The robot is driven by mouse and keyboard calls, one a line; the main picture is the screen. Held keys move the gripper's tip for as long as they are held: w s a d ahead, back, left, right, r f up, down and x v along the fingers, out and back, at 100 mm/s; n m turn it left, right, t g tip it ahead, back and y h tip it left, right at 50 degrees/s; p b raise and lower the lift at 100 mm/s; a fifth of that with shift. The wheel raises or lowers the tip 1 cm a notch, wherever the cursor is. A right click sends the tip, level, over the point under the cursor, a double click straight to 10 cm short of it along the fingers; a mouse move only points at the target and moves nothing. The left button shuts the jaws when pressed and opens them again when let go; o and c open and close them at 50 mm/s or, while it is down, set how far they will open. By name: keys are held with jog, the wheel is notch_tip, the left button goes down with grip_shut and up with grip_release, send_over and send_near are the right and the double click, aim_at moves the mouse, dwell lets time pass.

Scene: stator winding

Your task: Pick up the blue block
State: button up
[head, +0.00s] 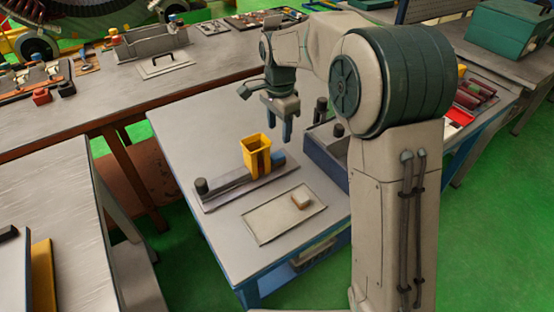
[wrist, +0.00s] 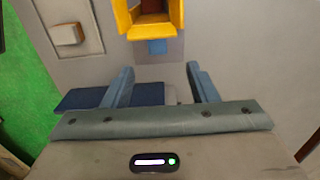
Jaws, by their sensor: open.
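In the wrist view the blue block (wrist: 157,46) shows as a small blue patch just below the yellow bin's edge. My gripper (head: 279,126) is above the table, beyond and above the block, pointing down. In the wrist view my gripper (wrist: 160,78) has its two fingers apart with nothing held between them. The block lies ahead of the fingertips in that view.
The yellow bin (head: 256,156) stands on a grey strip (head: 225,194) with a dark round post. A pale tray (head: 268,222) holds a tan block (head: 300,201). A dark blue box (head: 324,158) stands at the table's right. The table's left front is clear.

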aim_at(277, 155)
notch_tip(277, 155, down, 3)
jog(key=shift+f, duration=0.15)
jog(key=shift+s+a+f, duration=0.1)
jog(key=shift+s+f, duration=0.1)
jog(key=shift+f, duration=1.15)
jog(key=shift+s+a+f, duration=0.1)
jog(key=shift+s+f, duration=0.1)
jog(key=shift+f, duration=1.1)
jog(key=c, duration=1.1)
